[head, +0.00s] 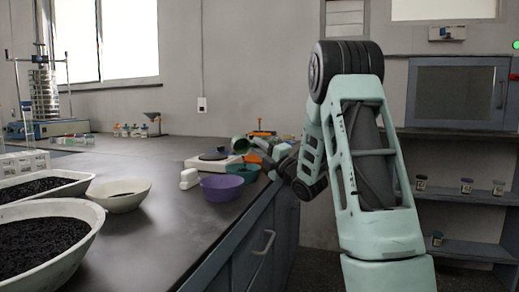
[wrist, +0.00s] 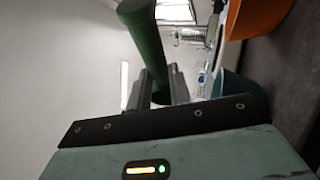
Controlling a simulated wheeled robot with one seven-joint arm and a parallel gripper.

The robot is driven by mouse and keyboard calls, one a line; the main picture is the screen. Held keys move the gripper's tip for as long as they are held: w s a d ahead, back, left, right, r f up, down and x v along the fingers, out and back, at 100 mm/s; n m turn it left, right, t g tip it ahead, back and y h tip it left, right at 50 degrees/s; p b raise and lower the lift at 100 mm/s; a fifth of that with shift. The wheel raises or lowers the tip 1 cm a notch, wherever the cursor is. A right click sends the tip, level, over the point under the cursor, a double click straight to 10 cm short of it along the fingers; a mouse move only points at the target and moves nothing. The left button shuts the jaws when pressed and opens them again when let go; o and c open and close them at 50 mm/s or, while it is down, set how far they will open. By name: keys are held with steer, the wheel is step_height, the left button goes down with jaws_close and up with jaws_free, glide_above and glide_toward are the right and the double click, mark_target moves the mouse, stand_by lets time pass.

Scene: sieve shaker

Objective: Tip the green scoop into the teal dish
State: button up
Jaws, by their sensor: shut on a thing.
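My gripper (wrist: 162,88) is shut on the green scoop (wrist: 145,42), whose green shaft runs up between the fingers in the wrist view. In the head view the scoop (head: 239,144) is small, held above the counter near its right edge, with its dark mouth seemingly facing left. I cannot tell whether anything is in it. The teal dish (head: 247,170) stands on the counter just below the scoop, partly hidden by the purple bowl and my arm. The dish also shows in the wrist view (wrist: 243,93), to the right of the fingers, partly cut off by my gripper body.
The purple bowl (head: 222,188) stands in front of the teal dish. A white scale (head: 208,162) and a small white object (head: 188,178) are to its left. An orange object (wrist: 258,15) is close by. A pale bowl (head: 120,197) and trays of dark grains stand left.

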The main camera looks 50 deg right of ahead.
steer(key=shift+w+r+g+p, duration=0.1)
steer(key=shift+r+g+p, duration=0.35)
steer(key=shift+p, duration=0.6)
steer(key=g+p, duration=0.1)
steer(key=p, duration=0.1)
steer(key=m+g+p, duration=0.1)
steer(key=p, duration=0.1)
steer(key=shift+w+d+r+m+p, duration=0.1)
steer(key=shift+w+r+m+p, duration=0.1)
steer(key=shift+r+m+p, duration=0.15)
steer(key=shift+g+p, duration=0.35)
steer(key=shift+p, duration=0.3)
steer(key=shift+f, duration=0.25)
steer(key=shift+r, duration=0.1)
steer(key=shift+w+d+r+m+g+p, duration=0.15)
steer(key=shift+r+m+g+p, duration=0.2)
steer(key=shift+p, duration=0.9)
steer(key=g+p, duration=0.1)
steer(key=p, duration=0.3)
steer(key=r+g+p, duration=0.1)
steer(key=g+p, duration=0.1)
steer(key=p, duration=0.2)
steer(key=shift+w+d+m+p, duration=0.15)
steer(key=shift+w+m+p, duration=0.15)
steer(key=shift+m, duration=0.1)
steer(key=shift+p, duration=0.35)
steer(key=shift+g, duration=0.25)
